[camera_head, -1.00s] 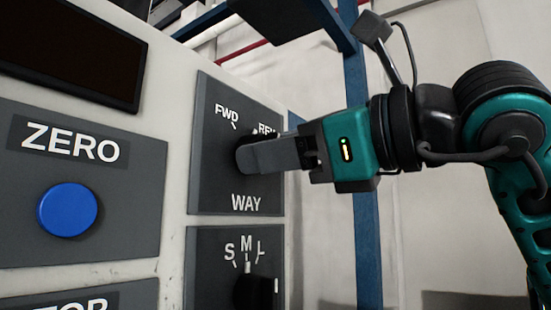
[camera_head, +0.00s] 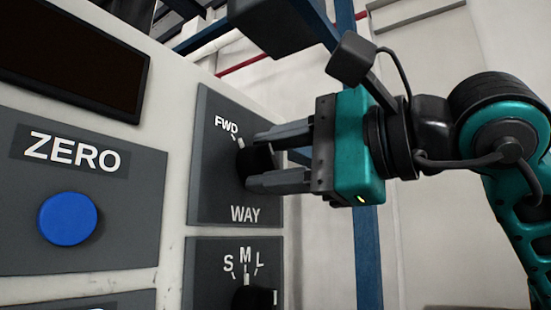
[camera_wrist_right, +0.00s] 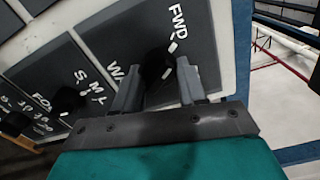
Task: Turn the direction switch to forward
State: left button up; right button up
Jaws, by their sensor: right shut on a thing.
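The direction switch is a black rotary knob (camera_head: 256,163) on a dark panel (camera_head: 212,195) labelled WAY. The FWD label shows at its upper left; the REV label is hidden behind my gripper. A white mark on the knob lies close to the FWD tick. My right gripper (camera_head: 257,160) is shut on the knob, one finger above it and one below. In the right wrist view the knob (camera_wrist_right: 155,65) sits between the two fingers, and its white mark lines up roughly with the FWD tick. My left gripper is not in view.
Below is another dark panel with an S, M, L knob (camera_head: 252,297), close under the gripper. At left are a ZERO panel with a blue button (camera_head: 68,218) and a dark screen (camera_head: 70,55). A blue post (camera_head: 367,250) stands behind my right arm.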

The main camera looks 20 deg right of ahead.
jog(key=shift+n, duration=1.2)
jog(key=o, duration=1)
jog(key=shift+o, duration=0.2)
jog(key=shift+s, duration=0.1)
jog(key=b+v, duration=0.1)
jog(key=v, duration=1.1)
jog(key=shift+s+d, duration=0.3)
